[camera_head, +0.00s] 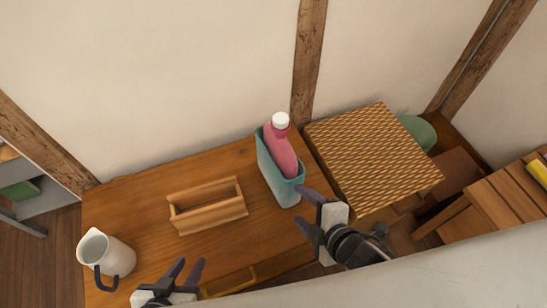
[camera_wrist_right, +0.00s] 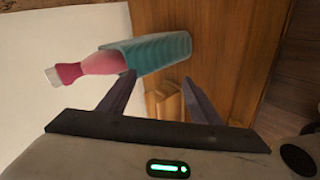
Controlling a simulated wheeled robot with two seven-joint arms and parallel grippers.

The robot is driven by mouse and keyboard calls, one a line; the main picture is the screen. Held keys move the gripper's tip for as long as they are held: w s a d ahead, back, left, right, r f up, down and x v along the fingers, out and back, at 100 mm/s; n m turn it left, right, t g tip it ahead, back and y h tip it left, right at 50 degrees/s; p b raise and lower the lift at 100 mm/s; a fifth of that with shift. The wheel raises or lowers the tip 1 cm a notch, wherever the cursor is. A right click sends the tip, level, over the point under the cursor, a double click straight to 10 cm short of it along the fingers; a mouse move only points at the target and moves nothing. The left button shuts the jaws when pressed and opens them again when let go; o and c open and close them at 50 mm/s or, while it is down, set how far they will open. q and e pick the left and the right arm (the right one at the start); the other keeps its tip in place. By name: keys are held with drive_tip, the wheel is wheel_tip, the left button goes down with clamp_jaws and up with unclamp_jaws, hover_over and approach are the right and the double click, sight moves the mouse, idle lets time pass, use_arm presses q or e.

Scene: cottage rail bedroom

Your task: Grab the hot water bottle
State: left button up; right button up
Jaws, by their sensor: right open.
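The hot water bottle (camera_head: 281,152) is pink with a white cap. It stands upright, slightly tilted, in a teal holder (camera_head: 288,192) at the back right of the wooden table; its lower part is hidden inside. In the right wrist view the bottle (camera_wrist_right: 88,65) and the ribbed teal holder (camera_wrist_right: 162,52) lie just beyond the fingertips. My right gripper (camera_head: 305,211) is open and empty, close to the front right of the holder; it also shows in the wrist view (camera_wrist_right: 157,82). My left gripper (camera_head: 187,268) is open and empty over the table's front edge.
A wooden box (camera_head: 207,205) sits mid-table, left of the holder. A white jug (camera_head: 106,254) with a dark handle stands at the left end. A woven-topped stand (camera_head: 374,155) is close on the right. The wall is behind.

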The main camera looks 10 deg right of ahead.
sight(291, 160)
drive_tip(key=w+r+n+t, duration=0.1)
drive_tip(key=w+r+n, duration=0.1)
drive_tip(key=n, duration=0.3)
drive_tip(key=w+r+n, duration=0.2)
drive_tip(key=n, duration=0.4)
drive_tip(key=w+r+n+t, duration=0.1)
drive_tip(key=w+r+n, duration=0.1)
drive_tip(key=n, duration=0.3)
drive_tip(key=shift+d+r+t+b, duration=0.2)
drive_tip(key=shift+d+t+b, duration=0.1)
drive_tip(key=shift+d+b, duration=0.1)
drive_tip(key=n, duration=0.4)
drive_tip(key=shift+w+a+r, duration=0.15)
drive_tip(key=shift+w+r, duration=0.05)
drive_tip(key=shift+r, duration=0.05)
drive_tip(key=shift+w+a+f+n, duration=0.1)
drive_tip(key=shift+w+f+n, duration=0.1)
drive_tip(key=shift+n, duration=0.4)
drive_tip(key=shift+t+y, duration=0.3)
drive_tip(key=x, duration=0.4)
drive_tip(key=shift+w, duration=0.15)
drive_tip(key=shift+b+x, duration=0.7)
drive_tip(key=shift+x, duration=2)
drive_tip(key=shift+c, duration=0.5)
